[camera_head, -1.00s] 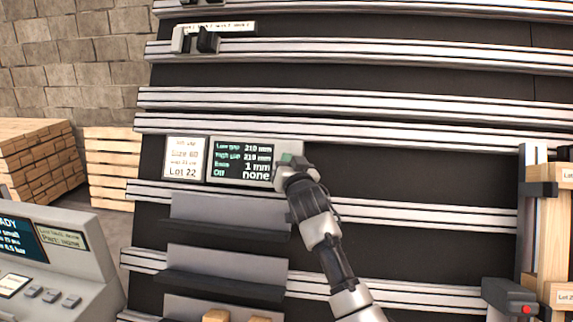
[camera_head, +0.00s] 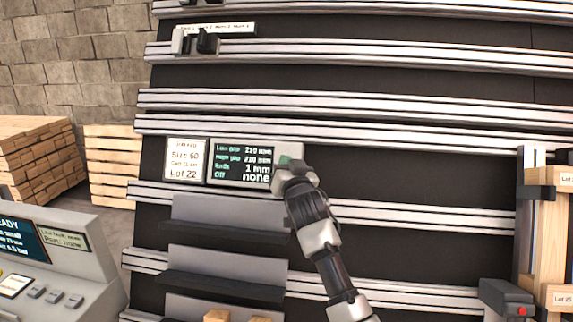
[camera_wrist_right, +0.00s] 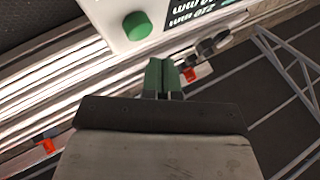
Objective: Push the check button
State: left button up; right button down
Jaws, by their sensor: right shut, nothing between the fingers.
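The check button is a round green button (camera_wrist_right: 137,25) on a pale panel in the right wrist view. The panel (camera_head: 291,150) carries a dark readout screen (camera_head: 241,163) in the head view, with lines such as "1 mm" and "none". My right gripper (camera_head: 296,172) is at the panel's right end and covers part of it. A bit of green shows beside it, probably the button. In the right wrist view the green fingertips (camera_wrist_right: 163,77) are together and empty, and the button appears beyond them, apart in the picture. My left gripper is out of view.
A white card (camera_head: 186,160) reading "Size 60" and "Lot 22" is left of the screen. Metal rails (camera_head: 330,132) cross the dark rack, and grey shelves (camera_head: 230,210) sit below the panel. A console (camera_head: 60,255) stands at lower left, wooden boards (camera_head: 558,225) at right.

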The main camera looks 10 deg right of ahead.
jog(key=s+r+p, duration=0.1)
jog(key=s+a+r+p, duration=0.1)
jog(key=s, duration=0.1)
jog(key=shift+s+a, duration=0.2)
dwell(0.5)
